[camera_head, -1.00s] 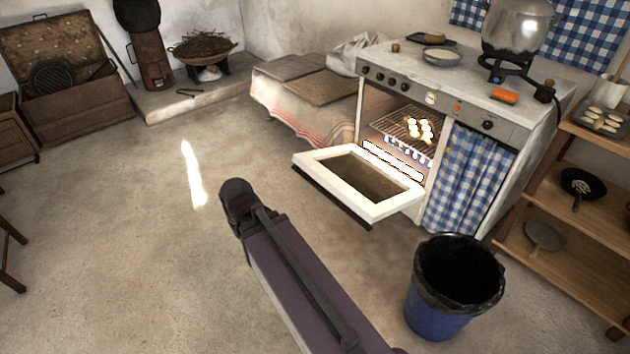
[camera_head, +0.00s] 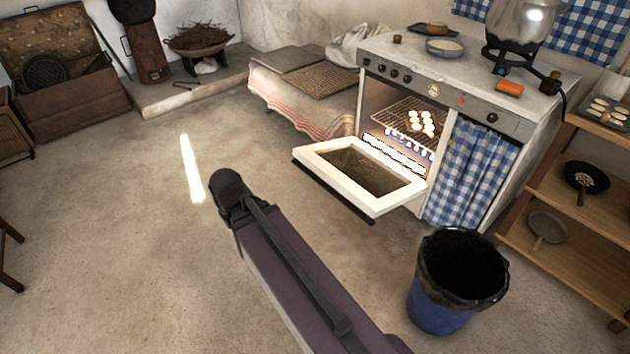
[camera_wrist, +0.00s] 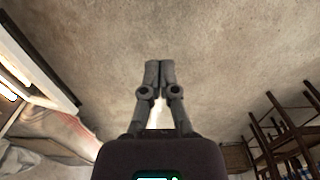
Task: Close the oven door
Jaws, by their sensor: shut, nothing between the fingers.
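The oven door (camera_head: 318,152) is folded down wide open, a white frame with a dark window, hinged at the bottom of the lit oven (camera_head: 395,112). Inside the oven, several pale rounds sit on a wire rack. My gripper shows in the wrist view (camera_wrist: 158,68) with its fingers together and nothing between them, over bare floor. In the head view, my arm reaches up from the bottom, left of and apart from the door; the fingers do not show clearly there. The door's edge (camera_wrist: 42,58) also appears at the left of the wrist view.
A blue bin (camera_head: 436,312) with a black liner stands in front of the stove, right of my arm. A wooden shelf (camera_head: 560,255) is at the right. A low bench with a cloth (camera_head: 290,112) is left of the oven.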

